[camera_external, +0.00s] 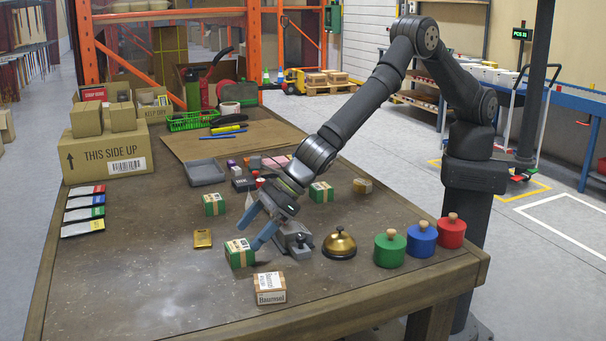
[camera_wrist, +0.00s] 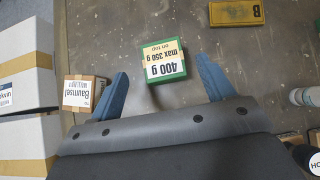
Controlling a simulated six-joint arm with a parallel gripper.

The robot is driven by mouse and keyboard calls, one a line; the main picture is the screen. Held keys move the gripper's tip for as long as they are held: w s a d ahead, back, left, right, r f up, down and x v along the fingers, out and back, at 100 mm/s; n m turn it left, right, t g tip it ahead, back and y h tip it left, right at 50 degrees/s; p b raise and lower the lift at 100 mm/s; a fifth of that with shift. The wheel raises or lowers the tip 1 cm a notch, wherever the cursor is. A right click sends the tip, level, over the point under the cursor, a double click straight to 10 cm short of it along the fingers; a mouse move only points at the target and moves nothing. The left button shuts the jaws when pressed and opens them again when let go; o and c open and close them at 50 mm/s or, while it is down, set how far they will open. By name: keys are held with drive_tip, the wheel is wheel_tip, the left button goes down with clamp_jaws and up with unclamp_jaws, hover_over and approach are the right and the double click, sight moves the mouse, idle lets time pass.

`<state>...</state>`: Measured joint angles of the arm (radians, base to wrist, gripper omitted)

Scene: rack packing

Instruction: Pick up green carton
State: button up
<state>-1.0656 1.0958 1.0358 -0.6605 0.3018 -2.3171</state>
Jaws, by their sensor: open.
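A green carton (camera_external: 240,253) with a pale label stands on the workbench below my gripper (camera_external: 255,226). In the wrist view the same green carton (camera_wrist: 163,62) reads "400 g max 350 g on top". It lies just ahead of and between my two blue fingertips (camera_wrist: 163,76), with a gap to each side. My gripper is open and empty. Two more green cartons stand farther back, one at the left (camera_external: 214,204) and one near the arm (camera_external: 321,191).
A brown and white labelled box (camera_external: 270,288) stands in front of the carton. A brass bell (camera_external: 339,245) and green (camera_external: 390,251), blue (camera_external: 421,239) and red (camera_external: 451,232) knobbed cylinders stand to the right. The bench's left front is clear.

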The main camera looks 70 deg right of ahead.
sight(240, 245)
drive_tip(key=shift+x, duration=2.65)
drive_tip(key=shift+d+f, duration=0.15)
drive_tip(key=shift+d, duration=0.05)
drive_tip(key=c, duration=1.4)
drive_tip(key=shift+o, duration=0.2)
